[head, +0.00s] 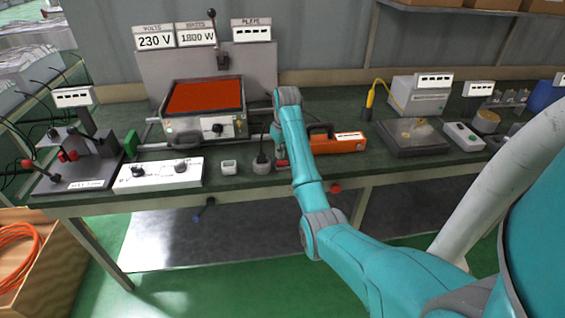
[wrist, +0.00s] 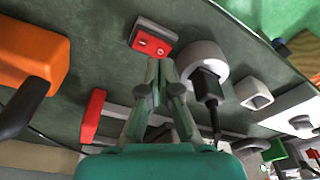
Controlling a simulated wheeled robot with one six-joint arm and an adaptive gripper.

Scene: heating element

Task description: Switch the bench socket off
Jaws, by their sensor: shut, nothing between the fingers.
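A round pale grey socket (wrist: 216,60) sits on the green bench with a black plug (wrist: 206,84) in it. In the head view the socket (head: 262,167) stands near the bench's front edge, just left of my arm. A small red and grey box with a red switch face (wrist: 152,40) lies beside the socket in the wrist view. In the head view a bit of red (head: 282,162) shows there, mostly covered by my arm. My gripper (wrist: 161,66) is shut and empty, its tips close to the red switch face and left of the socket. I cannot tell whether they touch. The switch position is unclear.
An orange tool (head: 338,144) lies right of my arm. A small white block (head: 229,167) and a white panel with knobs (head: 158,175) stand left of the socket. Behind are the red-topped hot plate (head: 204,97) and signs reading 230 V (head: 154,41) and 1800 W (head: 196,37).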

